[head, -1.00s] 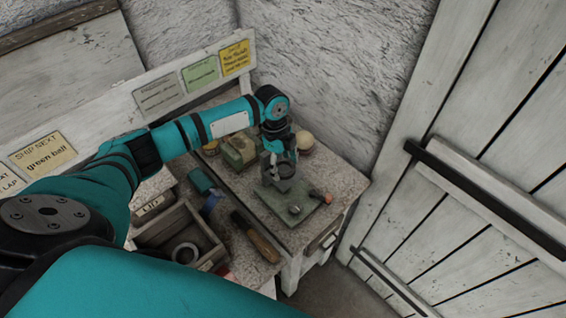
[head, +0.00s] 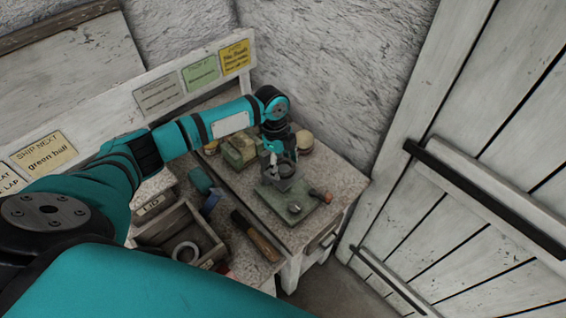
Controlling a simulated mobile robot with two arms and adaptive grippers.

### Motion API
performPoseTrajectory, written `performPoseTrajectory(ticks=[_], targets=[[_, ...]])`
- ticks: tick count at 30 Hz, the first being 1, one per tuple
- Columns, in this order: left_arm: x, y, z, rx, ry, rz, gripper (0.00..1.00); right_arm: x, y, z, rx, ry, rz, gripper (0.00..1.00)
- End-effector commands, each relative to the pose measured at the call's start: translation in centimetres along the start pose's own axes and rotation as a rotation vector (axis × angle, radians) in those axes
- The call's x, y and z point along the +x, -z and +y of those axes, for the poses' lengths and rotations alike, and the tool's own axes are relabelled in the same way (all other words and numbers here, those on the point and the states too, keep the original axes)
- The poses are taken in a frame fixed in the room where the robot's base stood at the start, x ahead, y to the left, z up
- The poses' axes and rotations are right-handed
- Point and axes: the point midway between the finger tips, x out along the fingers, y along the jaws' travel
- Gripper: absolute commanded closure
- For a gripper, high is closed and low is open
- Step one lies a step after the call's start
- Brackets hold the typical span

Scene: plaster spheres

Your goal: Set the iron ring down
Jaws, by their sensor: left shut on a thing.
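My left gripper (head: 277,152) points down over the dull green mat (head: 322,203) at the right end of the worktop. It is shut on the dark iron ring (head: 287,168), which is at or just above the mat's back left part. I cannot tell whether the ring touches the mat. The gripper and wrist hide part of the ring. My right gripper is not in view.
A pale ball (head: 304,140) and a greenish block (head: 239,151) stand behind. A wooden crate (head: 205,229) holding a grey ring is at front left.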

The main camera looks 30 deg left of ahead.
Motion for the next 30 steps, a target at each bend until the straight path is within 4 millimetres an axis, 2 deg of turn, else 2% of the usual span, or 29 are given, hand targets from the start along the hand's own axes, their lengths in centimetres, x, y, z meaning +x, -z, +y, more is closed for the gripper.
performPoseTrajectory(ticks=[27,28,30], targets=[[1.3,-0.1,0.0,0.001,0.001,0.001,0.81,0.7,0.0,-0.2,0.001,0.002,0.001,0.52],[1.3,-0.1,0.0,0.001,0.001,0.001,0.37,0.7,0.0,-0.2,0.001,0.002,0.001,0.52],[1.3,-0.1,0.0,0.001,0.001,0.001,0.28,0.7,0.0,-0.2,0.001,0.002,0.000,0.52]])
